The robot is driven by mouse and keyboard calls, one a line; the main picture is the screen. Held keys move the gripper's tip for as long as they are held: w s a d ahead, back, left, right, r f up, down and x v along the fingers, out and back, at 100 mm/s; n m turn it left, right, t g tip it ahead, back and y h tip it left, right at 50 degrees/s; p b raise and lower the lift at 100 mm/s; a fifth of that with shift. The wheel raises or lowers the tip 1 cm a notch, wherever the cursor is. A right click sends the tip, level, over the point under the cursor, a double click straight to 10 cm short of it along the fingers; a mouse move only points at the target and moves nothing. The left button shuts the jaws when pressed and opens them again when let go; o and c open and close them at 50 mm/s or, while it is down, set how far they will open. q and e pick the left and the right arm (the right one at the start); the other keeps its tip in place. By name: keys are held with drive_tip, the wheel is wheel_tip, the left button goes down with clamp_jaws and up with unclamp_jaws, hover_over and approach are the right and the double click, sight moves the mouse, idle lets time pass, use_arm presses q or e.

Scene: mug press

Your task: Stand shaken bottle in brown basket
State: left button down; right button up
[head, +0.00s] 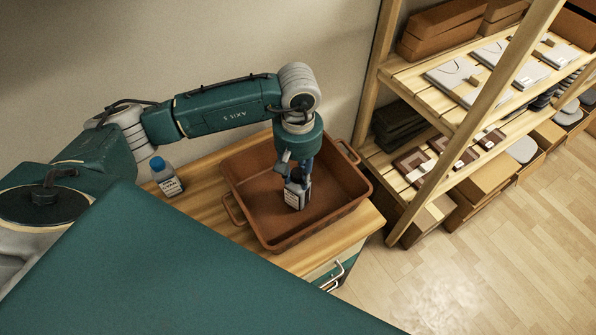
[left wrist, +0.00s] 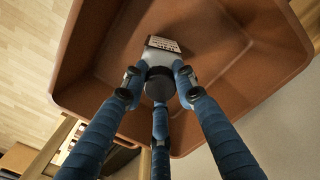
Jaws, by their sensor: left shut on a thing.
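The brown basket (head: 262,222) stands on a wooden cabinet top, and its wall fills much of the left wrist view (left wrist: 82,45). My left gripper (head: 297,170) reaches down inside the basket. Its blue fingers, also in the left wrist view (left wrist: 160,82), are shut on a small grey bottle (head: 297,194) with a white label. That bottle looks roughly upright, near the basket floor; I cannot tell whether its base touches. In the left wrist view its dark cap (left wrist: 159,86) lies between the fingers. My right gripper is not in view.
A second bottle (head: 167,180) with a blue cap stands on the wooden top (head: 208,178), left of the basket. A wooden shelf (head: 425,95) with boxes and trays stands to the right. The wall is close behind. Open floor (head: 480,270) lies at front right.

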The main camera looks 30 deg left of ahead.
use_arm(q)
drive_tip(key=shift+f, duration=0.15)
drive_tip(key=shift+f+b, duration=0.2)
drive_tip(key=shift+b, duration=0.1)
drive_tip(key=c, duration=1.4)
unclamp_jaws()
drive_tip(key=shift+o, duration=0.2)
drive_tip(key=shift+r, duration=0.1)
